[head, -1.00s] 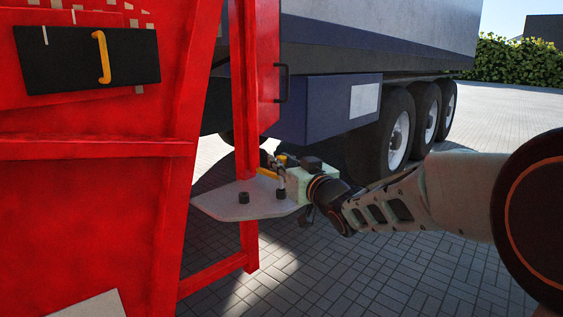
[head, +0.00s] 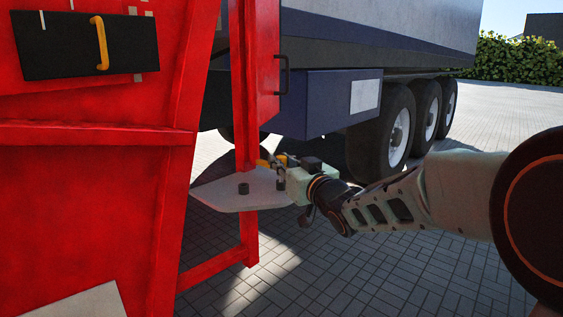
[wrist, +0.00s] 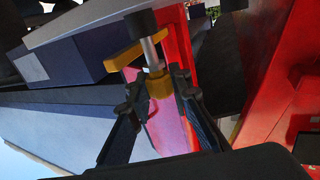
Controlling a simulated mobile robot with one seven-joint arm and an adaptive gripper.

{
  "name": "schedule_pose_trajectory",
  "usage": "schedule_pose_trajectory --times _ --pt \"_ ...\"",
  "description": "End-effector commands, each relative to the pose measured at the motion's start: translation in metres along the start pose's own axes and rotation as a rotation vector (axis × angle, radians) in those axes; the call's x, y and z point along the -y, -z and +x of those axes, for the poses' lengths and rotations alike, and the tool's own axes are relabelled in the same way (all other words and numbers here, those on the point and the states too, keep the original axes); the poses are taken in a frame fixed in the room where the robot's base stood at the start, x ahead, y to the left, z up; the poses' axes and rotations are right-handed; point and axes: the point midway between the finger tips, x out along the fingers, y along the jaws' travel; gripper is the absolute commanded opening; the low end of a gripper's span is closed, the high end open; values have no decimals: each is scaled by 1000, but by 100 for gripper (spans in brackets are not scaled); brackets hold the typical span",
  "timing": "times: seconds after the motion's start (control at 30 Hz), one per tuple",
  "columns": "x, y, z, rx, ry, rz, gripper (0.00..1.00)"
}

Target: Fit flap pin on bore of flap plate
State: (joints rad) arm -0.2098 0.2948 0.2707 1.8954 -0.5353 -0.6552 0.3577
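The grey flap plate (head: 215,195) sticks out level beside the red post, with two black round bosses on top. The near-left boss (head: 243,188) is clear. The right boss (head: 280,183) sits below my gripper (head: 283,163). My gripper is shut on the yellow flap pin, around its yellow collar (wrist: 158,86). The yellow handle (wrist: 127,57) sticks out sideways. In the wrist view, the metal shaft (wrist: 151,54) points at the black boss (wrist: 140,22) and its end meets it. I cannot tell how far inside it sits.
The red frame (head: 90,200) fills the left, with a red post (head: 245,110) behind the plate. A dark trailer with a blue box (head: 315,105) and wheels (head: 390,130) stands behind. Open paving (head: 400,270) lies at the lower right.

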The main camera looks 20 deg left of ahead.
Motion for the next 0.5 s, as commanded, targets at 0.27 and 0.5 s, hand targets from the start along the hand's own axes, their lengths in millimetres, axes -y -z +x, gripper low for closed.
schedule_pose_trajectory --times 0.27,0.5 --pt "0 0 0 0 0 0 39" --pt "0 0 -2 1 -1 0 39"
